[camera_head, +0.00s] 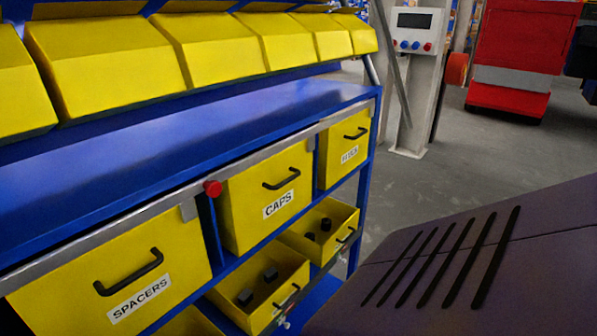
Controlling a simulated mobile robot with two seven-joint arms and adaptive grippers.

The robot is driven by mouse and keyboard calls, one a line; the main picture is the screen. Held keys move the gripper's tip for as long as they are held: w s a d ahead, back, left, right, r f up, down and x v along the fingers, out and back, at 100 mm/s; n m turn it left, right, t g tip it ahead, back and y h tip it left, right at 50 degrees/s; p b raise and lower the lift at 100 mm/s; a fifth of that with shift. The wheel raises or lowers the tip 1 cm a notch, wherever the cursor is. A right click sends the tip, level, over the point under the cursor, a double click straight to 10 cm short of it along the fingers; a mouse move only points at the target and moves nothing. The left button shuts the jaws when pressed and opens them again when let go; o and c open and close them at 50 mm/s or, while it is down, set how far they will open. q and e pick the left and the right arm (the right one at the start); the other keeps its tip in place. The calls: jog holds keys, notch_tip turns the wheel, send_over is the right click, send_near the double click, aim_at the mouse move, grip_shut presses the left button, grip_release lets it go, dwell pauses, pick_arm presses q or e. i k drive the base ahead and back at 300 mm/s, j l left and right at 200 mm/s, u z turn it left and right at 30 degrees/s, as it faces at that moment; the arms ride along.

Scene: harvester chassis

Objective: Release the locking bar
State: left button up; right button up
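A grey locking bar (265,156) runs along the front of the blue rack, across the top edges of the upper row of yellow drawers. A red knob (212,188) sits on the bar between the drawer labelled SPACERS (180,248) and the drawer labelled CAPS (240,212). A third drawer (335,165), with a small, hard-to-read label, is at the right end. These three drawers look shut and have black handles. Neither of my grippers is in view.
Open yellow bins (262,292) with dark parts stand on the lower shelf. The blue rack top (180,140) is bare, with yellow bins (95,60) above it. A post with a control panel (414,30) and a red cabinet (520,40) stand behind. Grey floor (480,150) lies open to the right.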

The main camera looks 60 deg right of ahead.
aim_at(184, 197)
jog(key=z, duration=1.3)
